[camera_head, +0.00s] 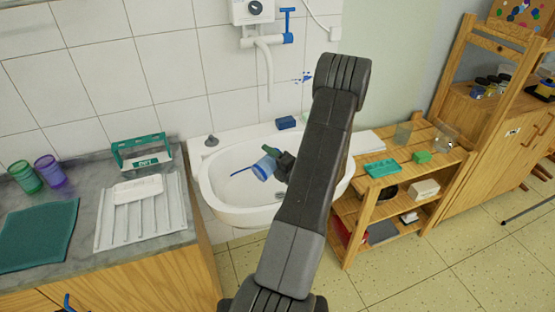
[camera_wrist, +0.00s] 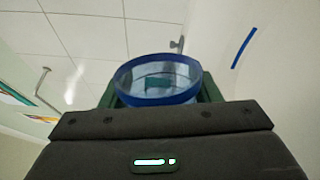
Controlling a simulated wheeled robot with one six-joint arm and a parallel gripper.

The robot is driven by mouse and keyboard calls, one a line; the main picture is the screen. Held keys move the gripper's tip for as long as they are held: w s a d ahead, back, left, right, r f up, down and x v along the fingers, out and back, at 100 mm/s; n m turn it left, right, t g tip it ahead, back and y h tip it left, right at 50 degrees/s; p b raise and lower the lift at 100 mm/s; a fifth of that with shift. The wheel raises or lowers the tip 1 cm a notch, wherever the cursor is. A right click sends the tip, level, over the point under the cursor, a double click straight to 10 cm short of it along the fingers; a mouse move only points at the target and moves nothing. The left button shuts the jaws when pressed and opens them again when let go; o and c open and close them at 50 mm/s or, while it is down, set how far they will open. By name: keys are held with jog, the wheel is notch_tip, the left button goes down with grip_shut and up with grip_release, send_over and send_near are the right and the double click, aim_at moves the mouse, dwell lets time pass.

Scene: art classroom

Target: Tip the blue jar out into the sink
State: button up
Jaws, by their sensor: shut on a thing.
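The blue jar (camera_head: 264,168) is over the sink basin (camera_head: 225,172) in the head view, tilted well away from upright toward the left. My gripper (camera_head: 274,157) is shut around it, its fingers partly hidden by my arm. In the wrist view the jar (camera_wrist: 157,97) shows as a clear blue-tinted body with a darker blue rim, between the green fingers of my gripper (camera_wrist: 157,90). A small teal patch shows through the jar; I cannot tell what it is. A thin blue stick or streak (camera_head: 240,171) is in the basin left of the jar.
A tap (camera_head: 265,60) hangs above the sink. A blue sponge (camera_head: 286,122) lies on the back rim. The left counter bears a draining tray (camera_head: 115,228), a green-and-white rack (camera_head: 141,152) and two cups (camera_head: 50,171). A wooden shelf (camera_head: 385,190) stands close on the right.

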jog(key=n+b, duration=0.1)
jog(key=n, duration=0.1)
jog(key=r+n+b, duration=0.1)
jog(key=shift+s+a+b, duration=0.25)
jog(key=shift+a+b, duration=0.05)
jog(key=n+b, duration=0.1)
jog(key=n, duration=0.1)
jog(key=r+n+b, duration=0.1)
jog(key=n+b, duration=0.1)
jog(key=shift+s+a+r, duration=0.1)
jog(key=shift+s+r, duration=0.05)
jog(key=n+b, duration=0.2)
jog(key=b, duration=0.1)
jog(key=n+b, duration=0.1)
jog(key=n, duration=0.1)
jog(key=shift+r, duration=0.25)
jog(key=n+b, duration=0.2)
jog(key=b, duration=0.1)
jog(key=n+b, duration=0.1)
jog(key=b, duration=0.1)
jog(key=shift+w+d+f+n, duration=0.25)
jog(key=shift+n, duration=0.05)
jog(key=shift+r+n+b, duration=0.1)
jog(key=shift+n+b, duration=0.4)
jog(key=shift+b, duration=0.1)
jog(key=shift+d, duration=0.15)
